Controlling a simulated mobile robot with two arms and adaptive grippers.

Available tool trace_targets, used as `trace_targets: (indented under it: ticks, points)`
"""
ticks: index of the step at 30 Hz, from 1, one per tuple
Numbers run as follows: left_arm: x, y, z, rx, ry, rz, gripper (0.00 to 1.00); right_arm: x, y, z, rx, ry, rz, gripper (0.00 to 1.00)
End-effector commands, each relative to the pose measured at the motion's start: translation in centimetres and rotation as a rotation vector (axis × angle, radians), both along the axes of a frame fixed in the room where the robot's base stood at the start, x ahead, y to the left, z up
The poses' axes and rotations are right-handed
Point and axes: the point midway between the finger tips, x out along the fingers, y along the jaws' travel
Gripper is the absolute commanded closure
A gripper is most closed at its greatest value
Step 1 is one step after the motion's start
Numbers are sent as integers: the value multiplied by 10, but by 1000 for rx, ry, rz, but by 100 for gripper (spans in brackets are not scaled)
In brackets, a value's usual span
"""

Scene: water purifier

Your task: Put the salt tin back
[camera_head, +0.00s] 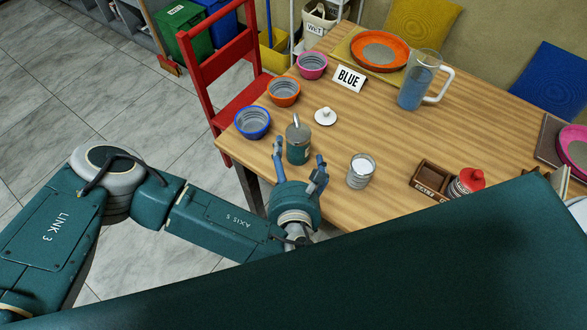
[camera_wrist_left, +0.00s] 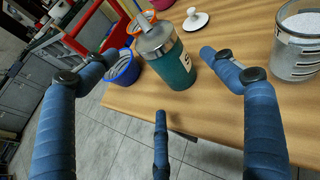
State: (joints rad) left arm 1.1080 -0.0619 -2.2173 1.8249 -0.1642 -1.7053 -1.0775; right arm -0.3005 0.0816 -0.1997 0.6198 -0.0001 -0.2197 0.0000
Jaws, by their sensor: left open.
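A teal tin with a metal spouted lid (camera_head: 298,145) stands upright on the wooden table, near its front left edge. I take it for the salt tin; in the left wrist view (camera_wrist_left: 173,62) it shows a pale label, only partly readable. My left gripper (camera_head: 299,160) is open, its fingers spread just in front of the tin. In the left wrist view the open fingers (camera_wrist_left: 158,60) point at the tin, and nothing is gripped. A dark wooden caddy (camera_head: 427,180) stands at the right with an empty-looking compartment; its label is too small to read. My right gripper is not in view.
A glass of white grains (camera_head: 361,171) stands right of the gripper. A white knobbed lid (camera_head: 325,116), blue bowl (camera_head: 252,123) and orange bowl (camera_head: 284,92) are near the tin. A red-topped jar (camera_head: 468,182) is at the caddy. A water pitcher (camera_head: 418,82) stands behind.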

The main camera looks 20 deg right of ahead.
Motion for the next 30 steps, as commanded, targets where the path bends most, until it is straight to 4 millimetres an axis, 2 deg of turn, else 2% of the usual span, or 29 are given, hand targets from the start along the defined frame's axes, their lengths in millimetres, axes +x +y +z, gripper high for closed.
trace_targets:
  ticks: [3, 9, 30]
  points:
    - [-20, 5, 7, -3, 4, -1, 15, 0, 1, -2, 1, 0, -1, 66]
    - [-36, 10, 15, -1, 1, -1, 15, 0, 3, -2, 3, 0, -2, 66]
    - [-38, 11, 16, -1, 0, 0, 15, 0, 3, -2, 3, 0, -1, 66]
